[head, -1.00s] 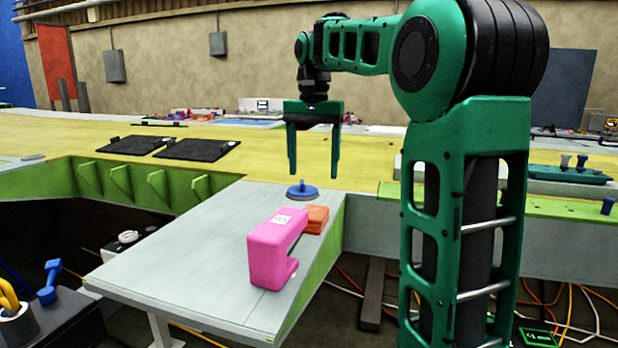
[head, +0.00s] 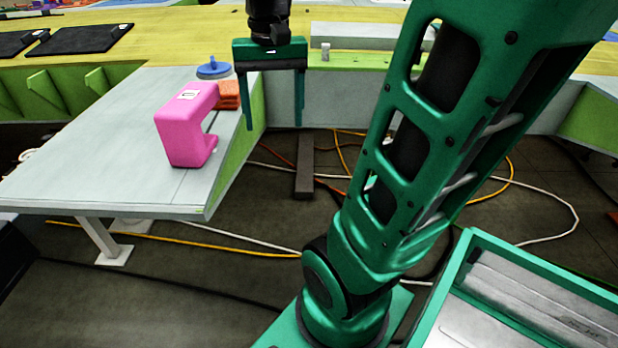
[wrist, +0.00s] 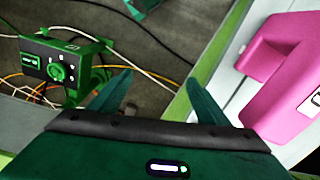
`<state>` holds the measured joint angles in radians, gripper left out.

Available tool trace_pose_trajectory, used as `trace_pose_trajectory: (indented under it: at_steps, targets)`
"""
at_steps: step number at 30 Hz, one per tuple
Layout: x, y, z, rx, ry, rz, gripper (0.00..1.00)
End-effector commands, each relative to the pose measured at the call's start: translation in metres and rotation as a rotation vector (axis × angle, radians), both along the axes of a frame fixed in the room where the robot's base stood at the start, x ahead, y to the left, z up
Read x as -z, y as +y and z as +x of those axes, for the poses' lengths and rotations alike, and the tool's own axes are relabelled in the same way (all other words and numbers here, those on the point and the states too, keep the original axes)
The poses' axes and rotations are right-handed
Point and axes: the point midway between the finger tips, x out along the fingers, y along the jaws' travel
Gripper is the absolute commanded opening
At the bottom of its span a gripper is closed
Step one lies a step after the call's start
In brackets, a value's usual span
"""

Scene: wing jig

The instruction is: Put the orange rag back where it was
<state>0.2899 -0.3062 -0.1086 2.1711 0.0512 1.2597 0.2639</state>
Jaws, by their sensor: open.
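The orange rag (head: 229,95) lies folded on the grey table extension, behind and partly hidden by a pink C-shaped block. My gripper (head: 274,128) is open and empty, pointing down, with its fingers apart. In the head view it appears just right of the rag, around the table extension's right edge. In the wrist view my gripper (wrist: 155,95) has the floor and cables between its fingers, and the table edge runs by the right finger. The rag does not show in the wrist view.
The pink block (head: 187,125) stands on the grey table extension (head: 90,150), and it also shows in the wrist view (wrist: 290,75). A blue round piece (head: 213,70) sits behind the rag. Cables lie on the floor. A green-rimmed tray (head: 455,275) is at lower right.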

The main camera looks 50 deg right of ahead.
Motion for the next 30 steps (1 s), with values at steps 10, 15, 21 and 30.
trace_pose_trajectory:
  at_steps: [10, 15, 21, 30]
  targets:
    - [0.098, 0.014, -0.110, -0.136, 0.009, 0.000, 0.70]
    - [0.107, 0.015, -0.120, -0.152, 0.010, 0.000, 0.70]
    - [0.107, 0.015, -0.119, -0.151, 0.011, 0.000, 0.70]
    - [0.111, 0.015, -0.108, -0.150, 0.024, 0.001, 0.70]
